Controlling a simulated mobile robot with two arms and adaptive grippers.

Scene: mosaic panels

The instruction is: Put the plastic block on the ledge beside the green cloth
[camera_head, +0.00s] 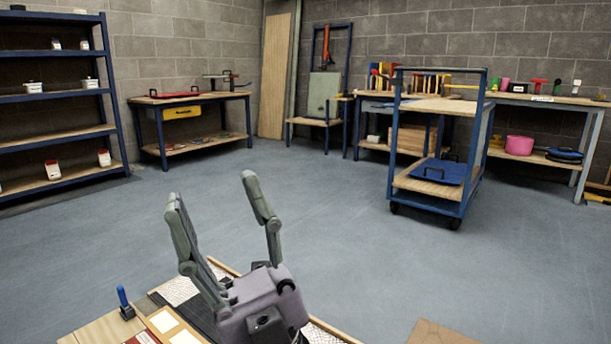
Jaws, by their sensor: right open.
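My right gripper (211,190) rises from the bottom middle of the head view. Its two grey fingers are spread wide, point upward, and hold nothing. It stands in front of a low work surface (98,329) at the bottom edge and hides part of it. My left gripper is out of view. I cannot make out a plastic block, a ledge or a green cloth with certainty.
A blue-handled tool (124,303) stands on the near surface. Blue shelving (60,98) is at the left, a bench with a yellow drawer (183,112) at the back. A blue trolley (455,208) and a long bench (540,99) are at the right. The middle floor is clear.

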